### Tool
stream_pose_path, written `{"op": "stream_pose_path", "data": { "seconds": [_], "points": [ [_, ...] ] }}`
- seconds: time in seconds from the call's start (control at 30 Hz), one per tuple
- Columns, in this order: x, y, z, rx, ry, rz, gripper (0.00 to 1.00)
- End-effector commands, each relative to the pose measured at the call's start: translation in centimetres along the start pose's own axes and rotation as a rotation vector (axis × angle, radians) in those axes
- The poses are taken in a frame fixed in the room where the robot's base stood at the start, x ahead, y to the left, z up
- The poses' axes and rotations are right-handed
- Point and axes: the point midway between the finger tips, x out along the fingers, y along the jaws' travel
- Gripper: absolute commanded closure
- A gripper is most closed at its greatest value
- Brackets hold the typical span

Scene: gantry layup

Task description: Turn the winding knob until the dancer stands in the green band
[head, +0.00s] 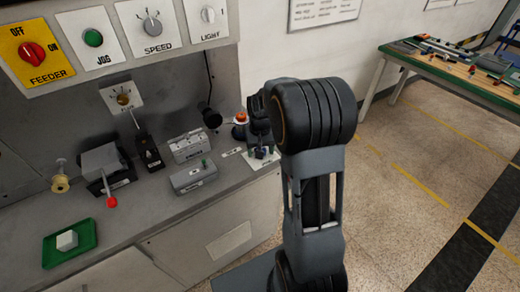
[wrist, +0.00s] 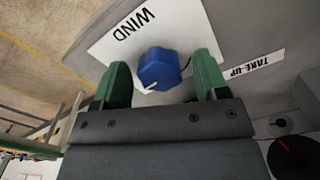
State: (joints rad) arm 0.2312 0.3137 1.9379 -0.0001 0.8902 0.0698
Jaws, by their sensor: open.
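The winding knob (wrist: 158,68) is blue with a white pointer line, on a white plate marked WIND (wrist: 118,38). My gripper (wrist: 163,77) is open, with one green finger on each side of the knob. Gaps show between the fingers and the knob in the wrist view, so it is not gripped.
A TAKE-UP label (wrist: 256,65) lies beside the plate. Grey blocks (head: 188,147), a red-tipped lever (head: 111,201) and a green tray (head: 70,256) with a white cube stand left on the bench. A panel with a red feeder switch (head: 32,53) is above. The floor at right is open.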

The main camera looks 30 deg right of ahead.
Motion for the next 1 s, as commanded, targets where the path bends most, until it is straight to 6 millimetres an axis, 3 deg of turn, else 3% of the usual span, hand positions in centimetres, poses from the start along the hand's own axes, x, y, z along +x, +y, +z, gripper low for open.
{"op": "stream_pose_path", "data": {
  "seconds": [0.17,0.7,1.0],
  "points": [
    [-0.7,0.0,-0.1,0.0,0.003,0.0,0.33],
    [-10.6,0.0,-0.1,0.0,0.004,0.0,0.33],
    [-13.5,0.0,0.0,0.0,0.001,0.0,0.33]
  ]
}}
